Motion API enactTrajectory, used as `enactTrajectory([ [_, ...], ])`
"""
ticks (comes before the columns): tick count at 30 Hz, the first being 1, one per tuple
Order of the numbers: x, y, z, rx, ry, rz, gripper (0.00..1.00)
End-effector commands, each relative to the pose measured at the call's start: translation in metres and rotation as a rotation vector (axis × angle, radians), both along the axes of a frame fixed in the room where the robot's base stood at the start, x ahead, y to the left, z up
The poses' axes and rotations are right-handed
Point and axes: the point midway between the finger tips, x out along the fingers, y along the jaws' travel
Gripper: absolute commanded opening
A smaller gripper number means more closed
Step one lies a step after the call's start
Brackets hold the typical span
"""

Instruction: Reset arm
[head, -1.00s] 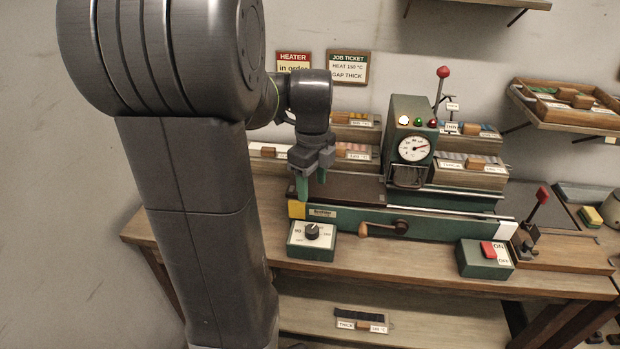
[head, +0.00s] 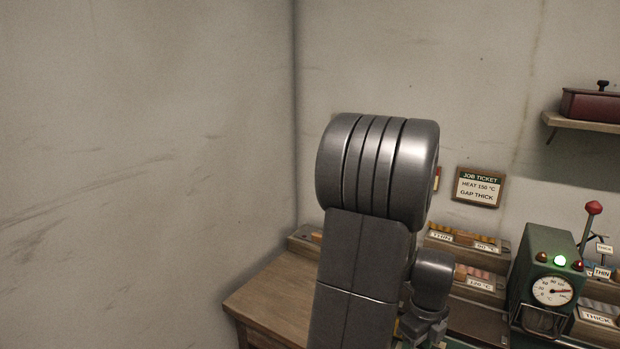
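My gripper (head: 428,334) is at the bottom edge of the head view, partly cut off by the frame and partly behind my own arm. Its fingertips are not clear, so its opening cannot be read. It hangs low at the left end of the bench machine, left of the green gauge box (head: 543,280). I see nothing held in it. My arm stands upright in the middle of the view, with its thick elbow joint at the top.
A job ticket (head: 480,187) on the wall reads HEAT 150 °C, GAP THICK. Labelled racks (head: 465,237) stand behind. The wooden bench (head: 268,300) is bare at left. A shelf (head: 585,123) holds a dark red box.

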Motion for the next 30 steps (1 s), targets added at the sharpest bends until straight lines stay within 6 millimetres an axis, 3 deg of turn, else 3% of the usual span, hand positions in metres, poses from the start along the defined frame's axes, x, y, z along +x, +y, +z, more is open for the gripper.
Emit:
enactTrajectory([
  [5,-0.001,0.0,-0.016,0.0,0.001,0.0,0.55],
  [19,0.0,0.0,-0.014,0.0,-0.001,0.014,0.55],
  [23,0.001,0.0,-0.005,-0.002,-0.002,0.0,0.55],
  [30,0.001,-0.001,0.038,-0.003,-0.006,0.0,0.55],
])
